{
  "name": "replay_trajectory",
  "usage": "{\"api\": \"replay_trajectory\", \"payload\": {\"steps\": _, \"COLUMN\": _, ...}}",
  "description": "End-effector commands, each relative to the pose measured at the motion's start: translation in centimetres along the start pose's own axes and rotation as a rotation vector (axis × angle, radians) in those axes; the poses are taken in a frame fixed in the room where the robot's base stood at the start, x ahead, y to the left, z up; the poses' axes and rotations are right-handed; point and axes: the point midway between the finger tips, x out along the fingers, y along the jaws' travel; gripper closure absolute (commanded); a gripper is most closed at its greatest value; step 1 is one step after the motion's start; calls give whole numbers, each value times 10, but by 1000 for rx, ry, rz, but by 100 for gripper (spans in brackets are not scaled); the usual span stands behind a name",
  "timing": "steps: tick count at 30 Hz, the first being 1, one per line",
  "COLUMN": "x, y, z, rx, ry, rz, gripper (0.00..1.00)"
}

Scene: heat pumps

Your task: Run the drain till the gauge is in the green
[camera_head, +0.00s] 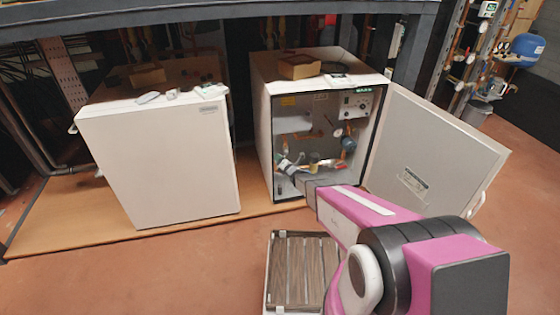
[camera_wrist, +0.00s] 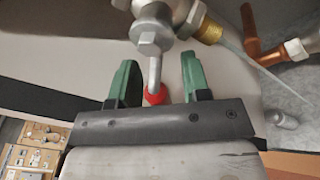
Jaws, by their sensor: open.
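The drain valve (camera_wrist: 152,35) is at the top of the wrist view, a metal body with a nut and a lever (camera_wrist: 154,75) ending in a red tip. My gripper (camera_wrist: 160,82) is open, its green fingers on either side of the lever, with visible gaps. A brass outlet (camera_wrist: 209,31) is right of the valve; a thin pale streak slants from it down right, and I cannot tell if it is water. In the head view my gripper (camera_head: 285,165) is inside the open heat pump (camera_head: 262,110). A small round gauge (camera_head: 338,132) shows there, too small to read.
The open cabinet door (camera_head: 430,150) stands to the right of my arm. A closed white unit (camera_head: 170,160) stands left. A slatted crate (camera_head: 300,265) is on the floor below my arm. Copper pipe (camera_wrist: 252,35) lies right of the valve.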

Motion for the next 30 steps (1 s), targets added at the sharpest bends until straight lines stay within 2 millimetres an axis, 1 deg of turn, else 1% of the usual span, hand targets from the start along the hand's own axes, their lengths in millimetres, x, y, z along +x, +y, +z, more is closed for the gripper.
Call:
{"api": "replay_trajectory", "payload": {"steps": 5, "x": 0, "y": 0, "z": 0, "rx": 0, "ry": 0, "rz": 0, "gripper": 57}}
{"api": "replay_trajectory", "payload": {"steps": 6, "x": 0, "y": 0, "z": 0, "rx": 0, "ry": 0, "rz": 0, "gripper": 60}}
{"api": "replay_trajectory", "payload": {"steps": 8, "x": 0, "y": 0, "z": 0, "rx": 0, "ry": 0, "rz": 0, "gripper": 80}}
{"api": "replay_trajectory", "payload": {"steps": 9, "x": 0, "y": 0, "z": 0, "rx": 0, "ry": 0, "rz": 0, "gripper": 92}}
{"api": "replay_trajectory", "payload": {"steps": 10, "x": 0, "y": 0, "z": 0, "rx": 0, "ry": 0, "rz": 0, "gripper": 100}}
{"api": "replay_trajectory", "payload": {"steps": 20, "x": 0, "y": 1, "z": 0, "rx": 24, "ry": -5, "rz": 5, "gripper": 100}}
{"api": "replay_trajectory", "payload": {"steps": 26, "x": 1, "y": 6, "z": 1, "rx": 113, "ry": -23, "rz": 28, "gripper": 100}}
{"api": "replay_trajectory", "payload": {"steps": 30, "x": 1, "y": 10, "z": 2, "rx": 211, "ry": -43, "rz": 52, "gripper": 100}}
